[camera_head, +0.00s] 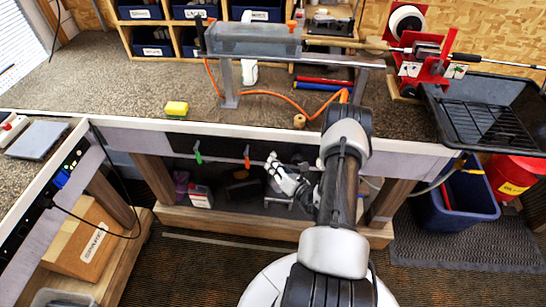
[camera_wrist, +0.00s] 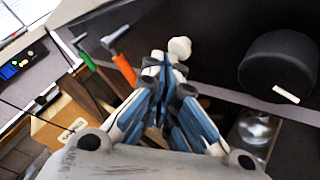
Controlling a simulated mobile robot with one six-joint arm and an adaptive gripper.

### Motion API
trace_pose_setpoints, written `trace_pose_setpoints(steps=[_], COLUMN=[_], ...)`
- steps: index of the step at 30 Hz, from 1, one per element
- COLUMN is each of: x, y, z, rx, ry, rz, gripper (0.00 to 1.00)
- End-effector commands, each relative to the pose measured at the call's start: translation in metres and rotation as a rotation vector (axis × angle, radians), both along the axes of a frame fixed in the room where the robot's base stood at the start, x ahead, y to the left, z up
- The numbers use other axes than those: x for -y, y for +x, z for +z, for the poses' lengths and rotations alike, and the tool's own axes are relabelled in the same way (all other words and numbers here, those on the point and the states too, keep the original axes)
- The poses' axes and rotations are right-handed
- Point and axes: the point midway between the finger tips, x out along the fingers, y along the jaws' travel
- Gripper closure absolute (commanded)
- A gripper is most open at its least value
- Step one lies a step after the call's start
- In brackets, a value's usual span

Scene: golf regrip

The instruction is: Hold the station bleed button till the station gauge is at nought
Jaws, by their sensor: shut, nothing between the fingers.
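My gripper (camera_head: 272,160) is under the front edge of the long bench, with its fingers together and nothing between them. In the wrist view the blue-padded fingers (camera_wrist: 164,62) meet close to a pale round knob (camera_wrist: 180,48). I cannot tell whether they touch it, or whether it is the bleed button. A green handle (camera_head: 197,152) and an orange handle (camera_head: 247,157) hang under the bench to the left of my gripper. No readable gauge face shows. A shiny round part (camera_wrist: 258,128) at the lower right of the wrist view is too unclear to name.
A dark cylinder (camera_wrist: 285,65) with a white label is right of my fingers. The bench (camera_head: 150,85) carries a yellow sponge (camera_head: 177,109), a clear trough (camera_head: 255,38) and an orange hose (camera_head: 275,95). A blue bin (camera_head: 455,195) stands at right; a cardboard box (camera_head: 85,240) is at lower left.

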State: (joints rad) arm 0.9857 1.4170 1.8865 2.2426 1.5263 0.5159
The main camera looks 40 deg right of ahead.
Motion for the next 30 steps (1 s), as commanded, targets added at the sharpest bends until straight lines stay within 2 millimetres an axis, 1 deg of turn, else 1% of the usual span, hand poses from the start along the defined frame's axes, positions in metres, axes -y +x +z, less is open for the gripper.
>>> trace_pose_setpoints(steps=[30], x=[0.0068], y=[0.0059], z=[0.0003], rx=[0.000], ry=[-0.001], rz=[0.000], gripper=[1.00])
